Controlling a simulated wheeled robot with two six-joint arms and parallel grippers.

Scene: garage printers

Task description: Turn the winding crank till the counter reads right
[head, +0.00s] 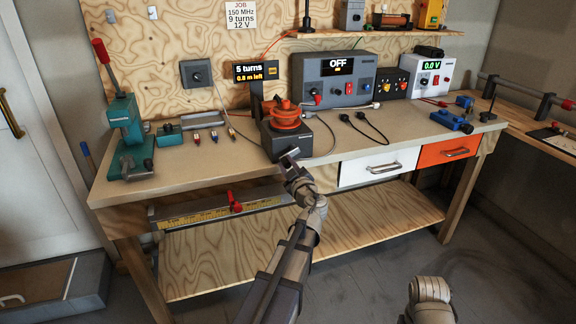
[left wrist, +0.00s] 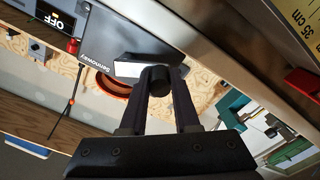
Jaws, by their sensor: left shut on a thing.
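The winder (head: 287,140) is a dark box at the bench's front edge with an orange coil (head: 285,115) on top. My left gripper (head: 291,158) is at the winder's front. In the left wrist view its fingers are shut on the dark round crank knob (left wrist: 158,80), beside the winder body (left wrist: 115,45). The rest of the crank is mostly hidden by the gripper. The counter (head: 256,72) behind the winder reads "5 turns" and "0.8 m left". The job note (head: 240,15) reads 150 MHz, 9 turns, 12 V.
A grey power supply (head: 335,78) showing OFF stands behind the winder. A green press (head: 128,135) is at the left end. Below the bench front are a yellow ruler rail (head: 195,217) with a red slider and white and orange drawers (head: 378,167).

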